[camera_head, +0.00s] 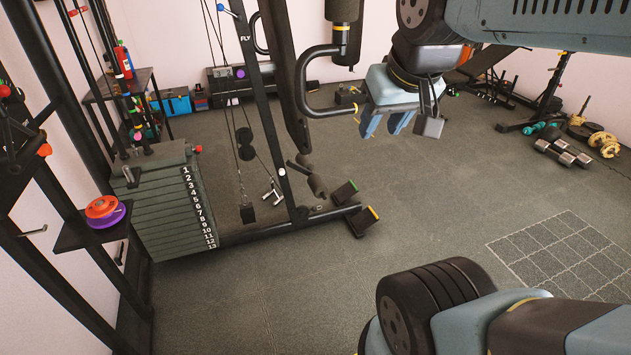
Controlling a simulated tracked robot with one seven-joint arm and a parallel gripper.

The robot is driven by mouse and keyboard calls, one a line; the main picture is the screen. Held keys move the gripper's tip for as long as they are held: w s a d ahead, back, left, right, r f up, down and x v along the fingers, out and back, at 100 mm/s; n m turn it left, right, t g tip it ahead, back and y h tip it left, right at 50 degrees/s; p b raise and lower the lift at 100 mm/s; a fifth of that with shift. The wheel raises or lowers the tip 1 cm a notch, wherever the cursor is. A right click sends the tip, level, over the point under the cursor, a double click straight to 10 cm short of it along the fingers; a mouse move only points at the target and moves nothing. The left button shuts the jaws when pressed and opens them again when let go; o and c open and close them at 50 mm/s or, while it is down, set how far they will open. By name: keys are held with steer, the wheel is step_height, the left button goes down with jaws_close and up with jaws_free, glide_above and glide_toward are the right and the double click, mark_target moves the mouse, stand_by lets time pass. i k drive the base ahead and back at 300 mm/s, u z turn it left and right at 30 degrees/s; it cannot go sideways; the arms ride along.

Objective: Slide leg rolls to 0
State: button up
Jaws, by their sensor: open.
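The dark leg rolls (317,186) appear low on the front of the gym machine (262,75), near its foot; part of them is behind the frame, and their setting cannot be read. My gripper (385,124) hangs from my arm at the upper middle, pointing down, with its fingers apart and nothing between them. It shows above and to the right of the leg rolls, apart from them, close to a curved handle bar (322,110) of the machine. I cannot tell whether it touches that bar.
A numbered weight stack (170,205) stands at left, beside a small shelf with orange and purple discs (105,211). Black end blocks (361,221) sit on the machine's foot. Dumbbells (565,152) and a bench (490,62) are at upper right. The middle floor is clear.

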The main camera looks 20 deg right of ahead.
mark_target(302, 164)
steer(key=u, duration=0.45)
steer(key=k, duration=1.05)
steer(key=u, duration=0.55)
steer(key=i, duration=1.1)
steer(key=z, duration=1.1)
steer(key=i, duration=1.15)
steer(key=z, duration=0.95)
